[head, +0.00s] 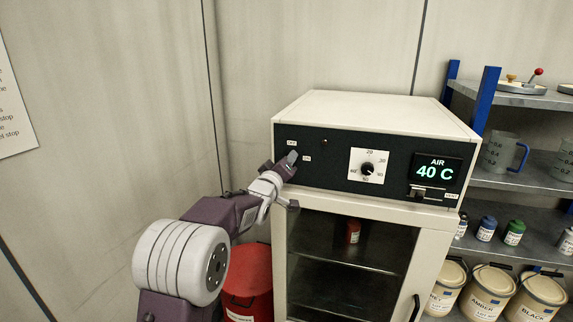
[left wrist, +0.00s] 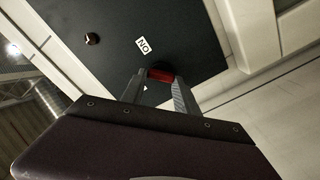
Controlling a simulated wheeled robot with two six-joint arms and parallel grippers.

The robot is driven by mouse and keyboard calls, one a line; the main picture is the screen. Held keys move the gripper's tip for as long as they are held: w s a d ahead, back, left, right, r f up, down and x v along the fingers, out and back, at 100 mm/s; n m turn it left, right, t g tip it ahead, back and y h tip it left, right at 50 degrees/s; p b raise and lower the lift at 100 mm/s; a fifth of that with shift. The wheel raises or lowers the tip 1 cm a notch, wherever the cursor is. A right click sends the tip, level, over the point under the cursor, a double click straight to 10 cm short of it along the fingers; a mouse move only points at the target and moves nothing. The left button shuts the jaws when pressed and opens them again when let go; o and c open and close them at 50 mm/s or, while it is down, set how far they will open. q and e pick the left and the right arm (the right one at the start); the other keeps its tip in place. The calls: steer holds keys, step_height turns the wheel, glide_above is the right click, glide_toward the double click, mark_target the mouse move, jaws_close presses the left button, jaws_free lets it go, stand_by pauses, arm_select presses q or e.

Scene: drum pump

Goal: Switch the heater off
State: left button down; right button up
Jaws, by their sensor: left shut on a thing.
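The heater (head: 345,112) is a cream cabinet with a dark control panel and a glass door. My left gripper (head: 290,165) is at the left end of the panel. In the left wrist view its fingers (left wrist: 161,80) are shut on a small red switch (left wrist: 160,74), which they partly cover. An ON label (left wrist: 142,45) is beside the switch; it also shows in the head view (head: 307,158), with an OFF label (head: 292,143) up and left. A small lamp (head: 323,143) looks dark red. The display (head: 437,171) reads AIR 40 C. My right gripper is not in view.
A dial (head: 368,169) and a small slider (head: 428,193) are on the panel right of the switch. A red drum (head: 247,283) stands left of the cabinet, below my left arm. Shelves (head: 530,182) with jugs, bottles and paint tins stand at the right.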

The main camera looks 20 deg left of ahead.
arm_select(q)
steer(key=n, duration=0.8)
steer(key=shift+f+n, duration=0.2)
steer(key=shift+n, duration=0.5)
steer(key=c, duration=0.9)
jaws_free()
steer(key=s+b, duration=0.3)
steer(key=s, duration=0.6)
steer(key=shift+a+b, duration=0.2)
steer(key=shift+b, duration=0.2)
